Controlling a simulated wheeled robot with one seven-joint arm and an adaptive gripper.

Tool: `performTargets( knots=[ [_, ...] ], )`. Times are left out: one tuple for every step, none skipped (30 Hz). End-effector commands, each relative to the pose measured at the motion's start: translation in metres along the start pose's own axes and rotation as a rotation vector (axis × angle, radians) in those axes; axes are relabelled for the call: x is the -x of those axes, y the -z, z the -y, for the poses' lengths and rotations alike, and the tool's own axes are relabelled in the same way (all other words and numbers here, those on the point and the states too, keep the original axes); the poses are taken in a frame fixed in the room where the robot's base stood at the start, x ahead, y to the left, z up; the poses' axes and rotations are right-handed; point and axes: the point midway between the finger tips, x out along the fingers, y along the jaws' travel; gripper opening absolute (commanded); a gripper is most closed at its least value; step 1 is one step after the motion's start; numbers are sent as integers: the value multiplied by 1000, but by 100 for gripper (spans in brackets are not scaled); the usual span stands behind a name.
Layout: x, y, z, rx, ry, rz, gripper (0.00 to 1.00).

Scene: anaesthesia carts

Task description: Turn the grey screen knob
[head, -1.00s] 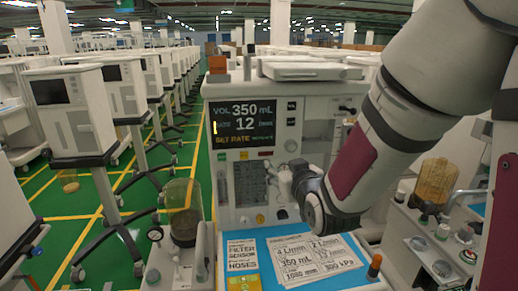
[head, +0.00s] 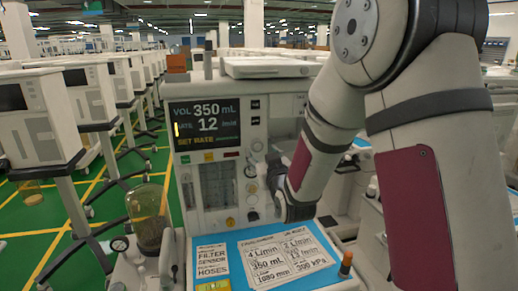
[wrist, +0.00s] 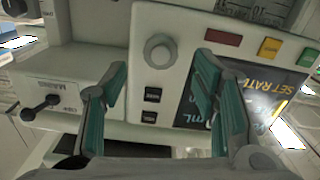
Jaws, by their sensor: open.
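The grey screen knob (head: 257,146) is a small round knob on the machine's front panel, just right of the dark screen (head: 205,124). In the wrist view the knob (wrist: 160,50) shows whole, just beyond the fingertips and between their lines. My gripper (wrist: 160,70) is open and empty, with one teal-padded finger to each side. No contact with the knob shows. The right finger covers part of the screen (wrist: 270,97). In the head view my gripper (head: 268,176) is just below and right of the knob, partly hidden by my arm. The screen reads VOL 350 mL, rate 12, SET RATE.
Two small dark buttons (wrist: 151,105) sit near the knob. Below the panel is a blue worktop (head: 232,246) with printed cards (head: 285,258). A glass canister (head: 149,218) stands at the left. Rows of similar carts (head: 38,125) fill the left side.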

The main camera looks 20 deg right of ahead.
Motion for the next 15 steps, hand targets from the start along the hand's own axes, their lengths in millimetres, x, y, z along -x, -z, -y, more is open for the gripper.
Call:
performTargets(
  knots=[
    [-10, 0, 0, 0, 0, 0, 55],
    [-14, 0, 0, 0, 0, 0, 55],
    [-21, 0, 0, 0, 0, -1, 55],
    [-25, 0, 0, 0, 0, -1, 55],
    [-29, 0, 0, 0, 0, 1, 55],
    [-34, 0, 0, 0, 0, 0, 55],
    [-36, 0, 0, 0, 0, -1, 55],
    [-39, 0, 0, 0, 0, 0, 55],
    [-42, 0, 0, 0, 0, 0, 55],
    [-44, 0, 0, 0, 0, 0, 55],
    [-45, 0, 0, 0, 0, 1, 55],
    [-46, 0, 0, 0, 0, 1, 55],
    [-47, 0, 0, 0, 0, 1, 55],
    [-48, 0, 0, 0, 0, 1, 55],
    [-48, 0, 0, 0, 0, 1, 55]
  ],
)
